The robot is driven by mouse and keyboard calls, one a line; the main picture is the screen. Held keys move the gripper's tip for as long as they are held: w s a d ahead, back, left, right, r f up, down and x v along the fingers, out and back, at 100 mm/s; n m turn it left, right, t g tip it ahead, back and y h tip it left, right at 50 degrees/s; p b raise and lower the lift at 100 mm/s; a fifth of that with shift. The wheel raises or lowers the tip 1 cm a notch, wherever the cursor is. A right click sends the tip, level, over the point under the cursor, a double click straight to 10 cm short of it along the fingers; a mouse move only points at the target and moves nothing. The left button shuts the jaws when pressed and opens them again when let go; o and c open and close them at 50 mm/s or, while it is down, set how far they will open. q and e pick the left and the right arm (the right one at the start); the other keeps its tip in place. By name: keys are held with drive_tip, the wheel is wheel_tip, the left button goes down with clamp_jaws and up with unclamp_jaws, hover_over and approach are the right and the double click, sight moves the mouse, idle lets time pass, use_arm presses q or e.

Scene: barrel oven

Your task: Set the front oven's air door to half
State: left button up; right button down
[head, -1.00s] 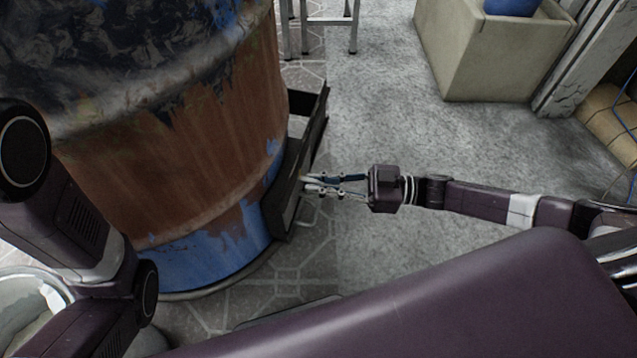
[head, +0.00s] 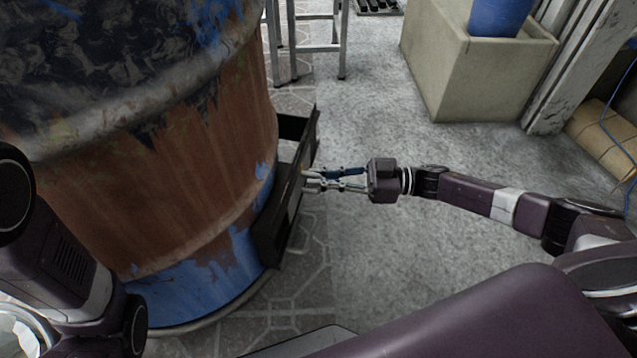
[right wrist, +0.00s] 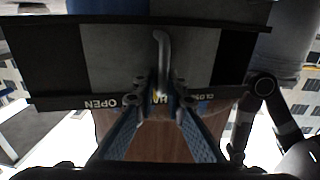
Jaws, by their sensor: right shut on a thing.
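The front oven is a rusty barrel (head: 190,190) with blue paint low down, at the left of the head view. Its air door (head: 284,215) is a dark metal slide unit low on the barrel's right side. In the right wrist view, upside down, a grey plate (right wrist: 115,55) with a bent metal handle (right wrist: 162,45) sits between dark areas. OPEN shows left, CLOSE right, and a partly covered HALF label (right wrist: 158,97) behind the fingertips. My right gripper (head: 308,182) is shut on the handle, which is in line with the HALF label. My left gripper is out of view.
A stone planter (head: 460,75) with a blue pot (head: 500,15) stands at the back right. A metal stand (head: 310,45) is behind the barrel. The grey floor (head: 370,120) right of the barrel is mostly clear.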

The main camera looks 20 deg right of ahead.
drive_tip(key=c, duration=2.1)
unclamp_jaws()
drive_tip(key=shift+s, duration=0.1)
drive_tip(key=shift+o, duration=0.3)
drive_tip(key=v, duration=1.2)
